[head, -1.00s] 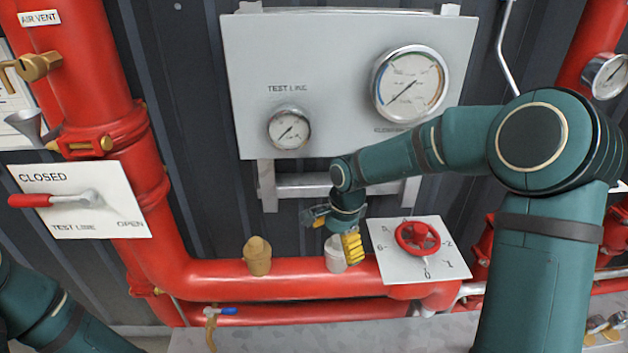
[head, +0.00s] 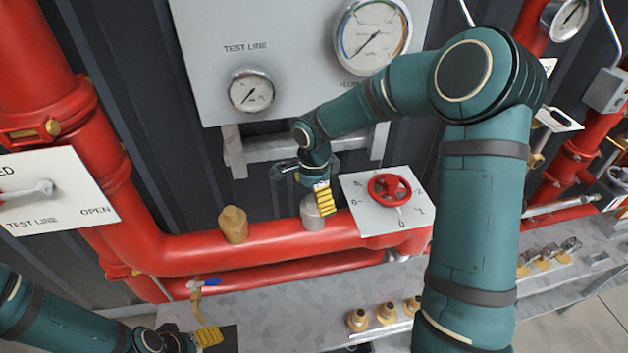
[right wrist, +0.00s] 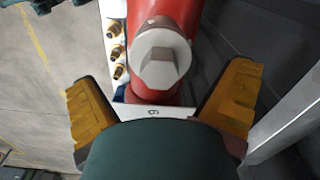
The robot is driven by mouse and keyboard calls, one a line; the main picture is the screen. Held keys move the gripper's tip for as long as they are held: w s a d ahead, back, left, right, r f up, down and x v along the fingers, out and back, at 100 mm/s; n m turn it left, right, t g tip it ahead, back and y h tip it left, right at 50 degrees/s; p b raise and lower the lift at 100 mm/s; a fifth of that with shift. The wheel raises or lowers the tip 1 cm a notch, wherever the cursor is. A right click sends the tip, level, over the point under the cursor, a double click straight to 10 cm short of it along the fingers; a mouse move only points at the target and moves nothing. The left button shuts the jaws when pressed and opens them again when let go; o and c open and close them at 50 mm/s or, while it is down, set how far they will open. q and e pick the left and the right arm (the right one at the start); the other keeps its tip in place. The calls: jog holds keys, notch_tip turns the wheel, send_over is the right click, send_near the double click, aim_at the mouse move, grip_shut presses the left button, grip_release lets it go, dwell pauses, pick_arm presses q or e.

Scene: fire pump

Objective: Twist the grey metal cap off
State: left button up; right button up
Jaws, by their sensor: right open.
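The grey metal cap (head: 312,212) sits on top of the red horizontal pipe, right of a brass cap (head: 233,225). In the right wrist view the grey cap (right wrist: 160,60) shows a raised block on its round face. My right gripper (head: 310,186) is at the grey cap, its yellow finger pad in front of the cap's right side. In the right wrist view the right gripper (right wrist: 162,105) is open, its two yellow-padded fingers wide apart with the cap ahead between them, and nothing is held. My left gripper (head: 205,340) shows partly at the bottom left; its jaws are unclear.
A red handwheel (head: 389,188) on a white dial plate (head: 365,215) stands close right of the cap. A gauge panel (head: 290,50) is above. A blue-handled tap (head: 205,283) hangs below the pipe. Several brass fittings stand on the grey ledge (head: 300,290).

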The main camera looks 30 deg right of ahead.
aim_at(314, 205)
jog(key=shift+f, duration=1.8)
jog(key=shift+c, duration=0.3)
jog(key=c, duration=1.2)
jog(key=n, duration=0.4)
jog(key=shift+a+r+n, duration=0.1)
jog(key=shift+a+n, duration=0.05)
jog(key=shift+n, duration=0.15)
jog(key=shift+c, duration=0.2)
jog(key=shift+n, duration=1)
